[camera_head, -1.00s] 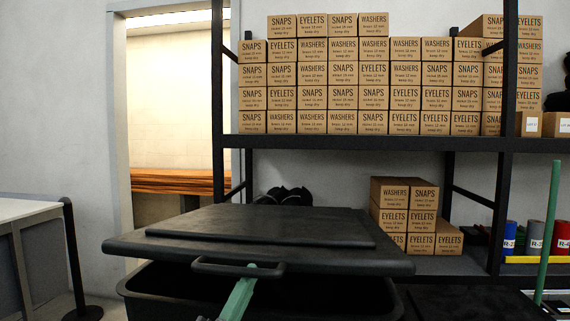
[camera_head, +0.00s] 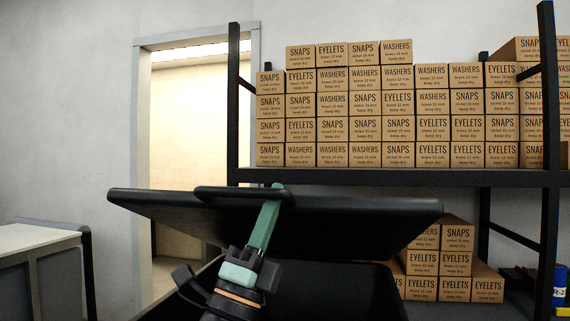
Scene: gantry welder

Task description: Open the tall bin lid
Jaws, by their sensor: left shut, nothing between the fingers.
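The tall black bin's lid (camera_head: 350,222) is tilted up, its front edge raised so that I see its underside. The dark bin body (camera_head: 340,292) shows below it, with a dark gap between the two. The lid's handle (camera_head: 243,192) is at its raised front edge. My left gripper (camera_head: 269,200), with green fingers, reaches up from below and its tips are at the handle, against or just under it. The fingers are together with nothing seen between them. Where exactly they touch the lid is hidden. My right gripper is not in view.
A black shelf rack (camera_head: 400,177) with stacked cardboard boxes (camera_head: 390,128) stands behind the bin. More boxes (camera_head: 455,262) are on its lower level, behind the lid's right end. A doorway (camera_head: 190,140) is at the back left, and a pale-topped table (camera_head: 35,238) is at the left.

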